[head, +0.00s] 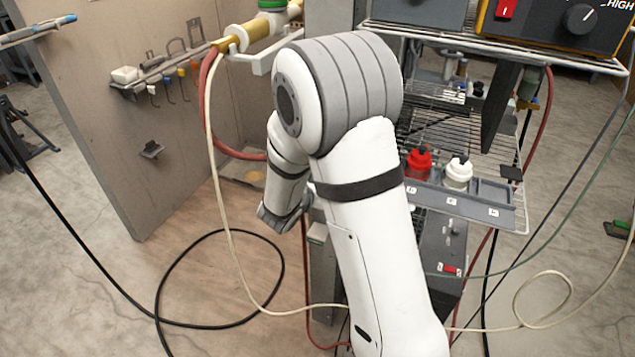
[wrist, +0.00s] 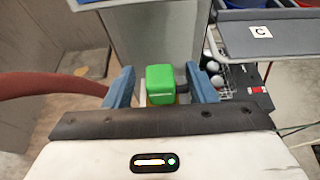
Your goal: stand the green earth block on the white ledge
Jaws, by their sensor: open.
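A green block (wrist: 160,80) is between the blue fingers of my gripper (wrist: 159,71) in the wrist view. My gripper is open, with a finger on each side of the block and visible room on both sides. A yellowish part shows under the green top, and a dark piece sticks out on its right. The block's base is hidden behind my gripper's body. In the head view my arm hides the block, and my wrist points down behind the arm. A small pale surface (head: 317,232) shows beside my wrist; I cannot tell whether it is the white ledge.
A wall panel (head: 100,110) stands left. Hoses and cables hang around my arm and loop over the floor.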

